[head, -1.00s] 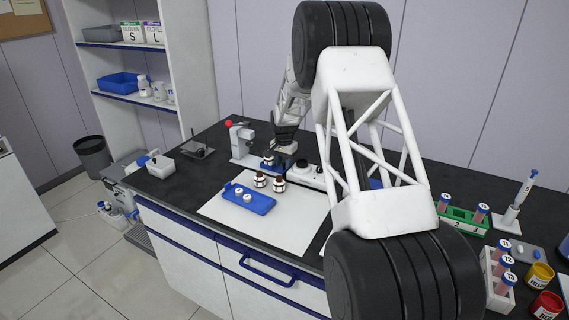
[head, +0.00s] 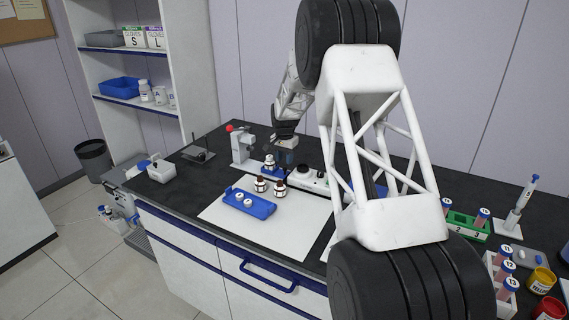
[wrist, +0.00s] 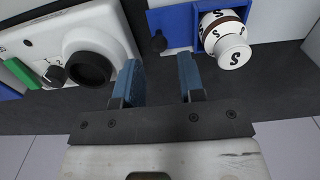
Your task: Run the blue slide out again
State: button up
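The blue slide (wrist: 178,28) is at the top right of the wrist view, with a small black knob (wrist: 159,42) on its near part. A white-capped bottle marked with S (wrist: 228,45) sits in its recess. In the head view a bottle (head: 269,162) stands beside my gripper, while the slide is mostly hidden there. My gripper (wrist: 160,80) is open and empty, its two blue-grey fingers apart. The black knob lies just beyond the gap between the fingertips, and neither finger touches it.
A white device (wrist: 75,45) with a round black part and a green strip is close to the left finger. In the head view a blue tray (head: 262,211) with white-capped items and two brown bottles (head: 279,188) stand in front. A red-knobbed stand (head: 241,146) is left.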

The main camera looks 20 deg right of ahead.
jog(key=shift+r, duration=1.55)
jog(key=shift+s+a+r, duration=0.1)
jog(key=shift+s+r, duration=0.25)
jog(key=shift+r, duration=0.05)
jog(key=s+a+r+n, duration=0.1)
jog(key=s+a+r, duration=0.1)
jog(key=s+r, duration=0.55)
jog(key=s+a+r+n+t, duration=0.1)
jog(key=s+a+r+n, duration=0.2)
jog(key=s, duration=0.8)
jog(key=s+a+r, duration=0.2)
jog(key=s+r, duration=0.5)
jog(key=s, duration=0.3)
jog(key=s+a+f+n, duration=0.1)
jog(key=s+a+n, duration=0.1)
jog(key=s, duration=1.5)
jog(key=s+a+f+n+t, duration=0.1)
jog(key=s+a+n, duration=0.1)
jog(key=s, duration=1.4)
jog(key=shift+s+a+n+t, duration=0.3)
jog(key=shift+s+a+n, duration=0.05)
jog(key=shift+s+n, duration=0.05)
